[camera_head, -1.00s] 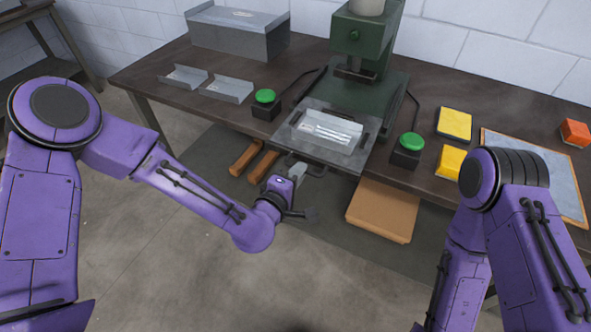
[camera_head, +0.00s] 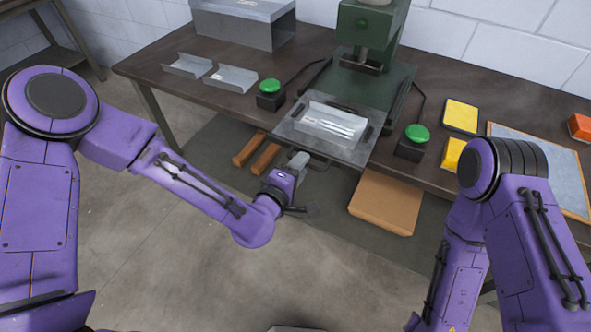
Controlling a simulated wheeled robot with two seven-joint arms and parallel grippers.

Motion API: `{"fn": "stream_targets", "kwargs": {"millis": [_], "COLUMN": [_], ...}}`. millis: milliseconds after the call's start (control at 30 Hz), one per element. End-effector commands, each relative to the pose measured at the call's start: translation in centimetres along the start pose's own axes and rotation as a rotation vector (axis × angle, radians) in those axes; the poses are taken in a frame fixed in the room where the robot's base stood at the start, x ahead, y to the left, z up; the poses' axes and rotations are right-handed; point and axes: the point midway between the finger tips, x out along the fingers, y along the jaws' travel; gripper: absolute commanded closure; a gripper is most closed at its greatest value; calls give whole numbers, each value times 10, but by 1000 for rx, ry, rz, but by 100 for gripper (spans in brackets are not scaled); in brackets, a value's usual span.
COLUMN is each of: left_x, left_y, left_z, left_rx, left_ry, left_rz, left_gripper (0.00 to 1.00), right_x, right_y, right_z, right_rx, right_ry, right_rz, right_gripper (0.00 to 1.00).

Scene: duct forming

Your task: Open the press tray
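The green press (camera_head: 367,75) stands at the back of the dark table. Its grey press tray (camera_head: 358,154) sticks out at the table's front edge, with a bent sheet-metal piece (camera_head: 330,124) lying on it. A dark handle (camera_head: 318,166) shows at the tray's front. My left gripper (camera_head: 299,160) is close by the left part of this handle, in front of and below the tray. Its fingers are small and partly hidden, so I cannot tell whether they grip the handle. My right gripper is out of view; only the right arm shows.
Green buttons on black boxes stand left (camera_head: 269,87) and right (camera_head: 417,134) of the tray. Metal channels (camera_head: 232,78) and a grey metal box (camera_head: 243,22) lie on the left. Yellow blocks (camera_head: 461,116) lie on the right. A cardboard box (camera_head: 386,202) sits below the table.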

Motion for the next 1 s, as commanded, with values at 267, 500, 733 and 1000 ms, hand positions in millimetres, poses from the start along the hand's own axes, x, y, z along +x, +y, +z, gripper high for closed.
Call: {"fn": "stream_targets", "kwargs": {"millis": [267,500,733,1000], "left_x": [-57,-96,-104,-103], "left_y": [-2,7,1,0], "left_z": [0,0,0,0], "left_rx": [0,4,-1,-1], "left_ry": [-1,1,1,1], "left_rz": [0,-5,-1,0], "left_gripper": [62,62,62,62], "right_x": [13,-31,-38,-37], "right_y": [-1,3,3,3], "right_z": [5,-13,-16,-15], "right_rx": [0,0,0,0], "right_ry": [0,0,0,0], "right_rz": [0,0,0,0], "right_gripper": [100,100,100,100]}}
